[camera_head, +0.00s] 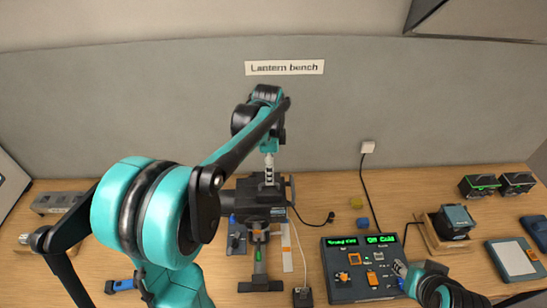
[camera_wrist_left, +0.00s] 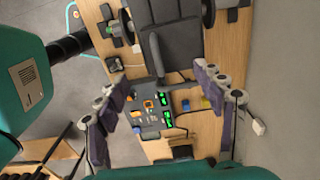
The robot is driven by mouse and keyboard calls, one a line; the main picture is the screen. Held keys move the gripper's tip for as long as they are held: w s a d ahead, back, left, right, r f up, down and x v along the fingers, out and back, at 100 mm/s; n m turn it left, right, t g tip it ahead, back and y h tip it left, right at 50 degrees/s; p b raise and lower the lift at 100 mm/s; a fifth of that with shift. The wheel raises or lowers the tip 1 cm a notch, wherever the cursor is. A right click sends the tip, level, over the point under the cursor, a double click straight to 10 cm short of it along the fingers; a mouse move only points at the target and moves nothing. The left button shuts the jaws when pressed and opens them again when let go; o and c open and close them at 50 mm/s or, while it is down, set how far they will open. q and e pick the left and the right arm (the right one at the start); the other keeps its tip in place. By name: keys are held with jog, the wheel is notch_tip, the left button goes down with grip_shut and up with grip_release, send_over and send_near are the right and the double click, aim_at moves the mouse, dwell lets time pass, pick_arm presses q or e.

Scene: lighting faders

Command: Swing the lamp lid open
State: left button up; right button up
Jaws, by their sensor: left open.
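The lamp appears as a dark grey boxy housing (camera_head: 258,198) at the back middle of the bench. In the left wrist view a dark grey flat panel (camera_wrist_left: 168,48), perhaps its lid, shows at the top. I cannot tell how far the lid is open. My left gripper (camera_head: 268,170) is above the housing's top; I cannot tell if it touches. The left wrist view shows my left gripper (camera_wrist_left: 165,95) with its fingers wide apart and nothing between them. My right gripper (camera_head: 402,270) is low at the right, by the control panel; its jaws are unclear.
The control panel (camera_head: 362,266) with green displays and orange-lit buttons sits right of the lamp. A wooden tray (camera_head: 428,237) holds a dark box. Yellow (camera_head: 356,203) and blue (camera_head: 362,223) cubes lie behind the panel. A cable runs to a wall socket (camera_head: 367,147).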

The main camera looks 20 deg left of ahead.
pick_arm(q)
jog(key=shift+s+f+b, duration=0.5)
jog(key=shift+s+f, duration=0.15)
jog(key=shift+s, duration=0.05)
jog(key=f+b, duration=0.1)
jog(key=f, duration=0.1)
jog(key=w+f+b, duration=0.1)
jog(key=f+b, duration=0.1)
jog(key=f, duration=0.1)
jog(key=shift+w+f, duration=0.2)
jog(key=shift+s+f+b, duration=0.3)
jog(key=shift+f+b, duration=0.15)
jog(key=shift+b, duration=0.25)
jog(key=shift+w, duration=0.2)
jog(key=shift+s, duration=0.15)
jog(key=c, duration=1.3)
jog(key=shift+c, duration=0.7)
pick_arm(e)
notch_tip(320, 180, down, 6)
jog(key=shift+s+r, duration=0.15)
jog(key=shift+r, duration=0.1)
